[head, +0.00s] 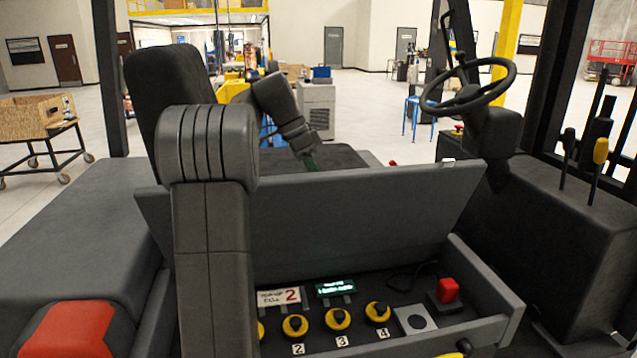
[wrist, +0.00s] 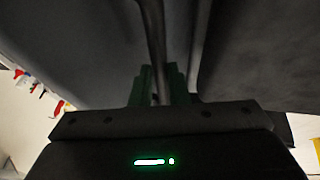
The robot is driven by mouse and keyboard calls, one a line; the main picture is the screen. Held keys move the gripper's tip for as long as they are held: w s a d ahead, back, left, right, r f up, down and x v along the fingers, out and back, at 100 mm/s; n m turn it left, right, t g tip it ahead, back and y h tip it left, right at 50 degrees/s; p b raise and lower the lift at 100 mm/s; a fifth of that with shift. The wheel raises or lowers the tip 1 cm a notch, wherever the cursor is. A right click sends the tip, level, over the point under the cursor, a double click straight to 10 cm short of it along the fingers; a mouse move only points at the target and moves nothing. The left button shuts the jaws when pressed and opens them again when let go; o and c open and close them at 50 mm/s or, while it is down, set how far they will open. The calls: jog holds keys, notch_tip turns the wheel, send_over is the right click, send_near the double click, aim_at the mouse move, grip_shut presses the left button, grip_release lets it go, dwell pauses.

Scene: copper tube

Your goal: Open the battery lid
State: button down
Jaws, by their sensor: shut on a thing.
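The battery lid (head: 330,215) is a wide dark grey panel in the head view. It stands tilted up, and the compartment below it is open to view. My gripper (head: 310,163) is at the lid's upper edge, mostly hidden behind it. In the wrist view my green gripper (wrist: 165,88) is shut on the lid's handle (wrist: 157,45), a thin dark bar. The lid's dark surface (wrist: 80,40) fills much of that view.
A seat (head: 170,90) is behind at left. A steering wheel (head: 470,100) and levers (head: 598,160) are at right.

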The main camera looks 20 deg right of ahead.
jog(key=shift+w+d+f+g, duration=0.1)
jog(key=shift+w+f+g, duration=0.15)
jog(key=shift+w, duration=0.3)
jog(key=shift+w+d+f+g, duration=0.1)
jog(key=shift+w+g, duration=0.1)
jog(key=shift+w, duration=0.3)
jog(key=shift+w+d+f+g, duration=0.1)
jog(key=shift+w+f+g, duration=0.15)
jog(key=shift+w, duration=0.3)
jog(key=c, duration=1.7)
grip_release()
jog(key=o, duration=0.3)
jog(key=shift+w+d, duration=0.15)
jog(key=shift+w, duration=0.2)
jog(key=shift+s+r, duration=0.25)
